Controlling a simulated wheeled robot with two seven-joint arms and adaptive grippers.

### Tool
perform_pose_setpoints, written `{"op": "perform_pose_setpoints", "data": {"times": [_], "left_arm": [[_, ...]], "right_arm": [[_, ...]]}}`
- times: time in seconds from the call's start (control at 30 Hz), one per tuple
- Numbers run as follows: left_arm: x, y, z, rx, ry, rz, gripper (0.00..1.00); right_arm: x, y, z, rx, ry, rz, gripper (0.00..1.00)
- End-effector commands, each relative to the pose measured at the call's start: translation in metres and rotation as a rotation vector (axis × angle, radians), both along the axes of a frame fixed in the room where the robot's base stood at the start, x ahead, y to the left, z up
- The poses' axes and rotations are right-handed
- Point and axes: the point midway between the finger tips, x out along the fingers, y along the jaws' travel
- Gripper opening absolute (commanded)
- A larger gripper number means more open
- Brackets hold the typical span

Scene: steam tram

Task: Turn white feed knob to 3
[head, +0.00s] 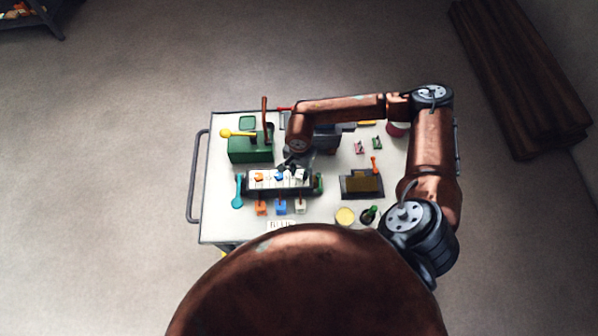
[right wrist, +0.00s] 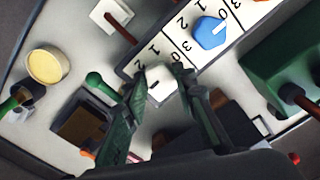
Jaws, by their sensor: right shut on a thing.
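The white feed knob (right wrist: 157,86) sits on a white panel marked with numbers, at one end of its row. My right gripper (right wrist: 159,73) is shut on it, one dark finger on each side. The fingers hide part of the knob and its dial, so I cannot tell which number it points to. A blue knob (right wrist: 210,32) sits beside it on the same panel. In the head view the panel (head: 248,184) lies mid-table, with my right gripper (head: 294,162) reaching over its right part from behind. My left gripper is not in view.
A green box (head: 250,152) with a yellow-knobbed lever stands behind the panel at left. A dark tray (head: 362,184) lies to its right. Orange, blue and white tags (head: 281,207) sit in front, with a yellow round tin (head: 345,215) at front right.

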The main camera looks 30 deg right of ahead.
Motion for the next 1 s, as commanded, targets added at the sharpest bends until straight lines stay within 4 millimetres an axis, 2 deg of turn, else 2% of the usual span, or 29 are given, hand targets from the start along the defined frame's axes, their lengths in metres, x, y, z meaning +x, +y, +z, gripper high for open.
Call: {"op": "perform_pose_setpoints", "data": {"times": [0.27,0.3,0.5,0.83,1.0], "left_arm": [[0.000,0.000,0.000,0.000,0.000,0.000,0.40],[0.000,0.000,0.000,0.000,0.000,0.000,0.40],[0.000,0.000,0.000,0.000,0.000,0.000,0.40],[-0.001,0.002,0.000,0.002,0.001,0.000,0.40],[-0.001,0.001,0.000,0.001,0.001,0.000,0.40]], "right_arm": [[0.002,-0.001,0.001,-0.001,-0.004,0.000,0.01],[0.002,-0.001,0.001,-0.001,-0.004,0.000,0.28],[0.001,0.000,0.001,-0.001,-0.003,-0.001,0.42],[0.001,0.000,0.002,0.000,-0.002,-0.001,0.43],[0.002,0.000,0.022,0.000,-0.004,-0.001,0.43]]}}
